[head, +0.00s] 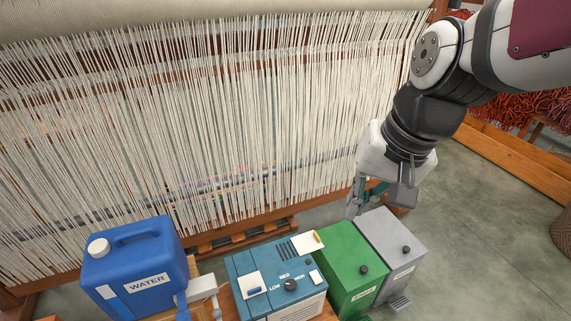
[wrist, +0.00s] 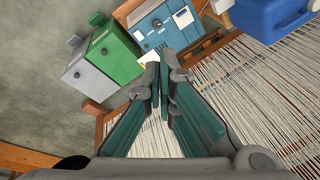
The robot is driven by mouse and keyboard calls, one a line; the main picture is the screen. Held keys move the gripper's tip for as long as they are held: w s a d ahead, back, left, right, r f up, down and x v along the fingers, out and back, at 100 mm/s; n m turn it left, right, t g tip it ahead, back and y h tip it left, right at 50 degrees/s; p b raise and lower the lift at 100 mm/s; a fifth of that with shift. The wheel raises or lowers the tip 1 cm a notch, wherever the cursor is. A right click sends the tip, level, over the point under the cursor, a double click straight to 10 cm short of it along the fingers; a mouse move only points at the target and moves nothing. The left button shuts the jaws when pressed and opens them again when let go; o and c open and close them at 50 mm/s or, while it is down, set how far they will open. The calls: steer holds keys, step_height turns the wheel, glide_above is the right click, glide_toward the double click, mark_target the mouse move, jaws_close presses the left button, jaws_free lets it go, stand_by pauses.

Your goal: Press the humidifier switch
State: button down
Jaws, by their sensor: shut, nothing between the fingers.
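The blue-teal box (head: 266,302) with a LOW, MED, HIGH dial (head: 290,285) looks like the humidifier. It stands at the bottom middle of the head view and at the top of the wrist view (wrist: 144,27). Its top has a white plate with a blue piece (head: 251,286) left of the dial and a small white panel (head: 317,277) to the right. I cannot tell which is the switch. My gripper (head: 354,210) is shut and empty, pointing down behind the green and grey boxes, right of the humidifier. The wrist view shows its fingers (wrist: 161,88) together.
A green box (head: 345,258) and grey box (head: 390,240) stand right of the humidifier. A blue WATER container (head: 137,262) stands left. The loom's white threads (head: 200,120) rise close behind. Bare floor (head: 480,230) lies right. A white card (head: 307,243) lies at the humidifier's back edge.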

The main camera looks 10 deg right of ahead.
steer(key=w+a+f+m+g+b, duration=0.1)
steer(key=w+f+m+b, duration=0.25)
steer(key=w+f, duration=0.65)
steer(key=m+g+h+b, duration=0.2)
steer(key=m+b, duration=0.6)
steer(key=b, duration=0.2)
glide_above(318, 279)
step_height(318, 279, down, 32)
steer(key=shift+a+r, duration=0.1)
steer(key=shift+r, duration=0.05)
step_height(318, 279, down, 14)
steer(key=b, duration=0.5)
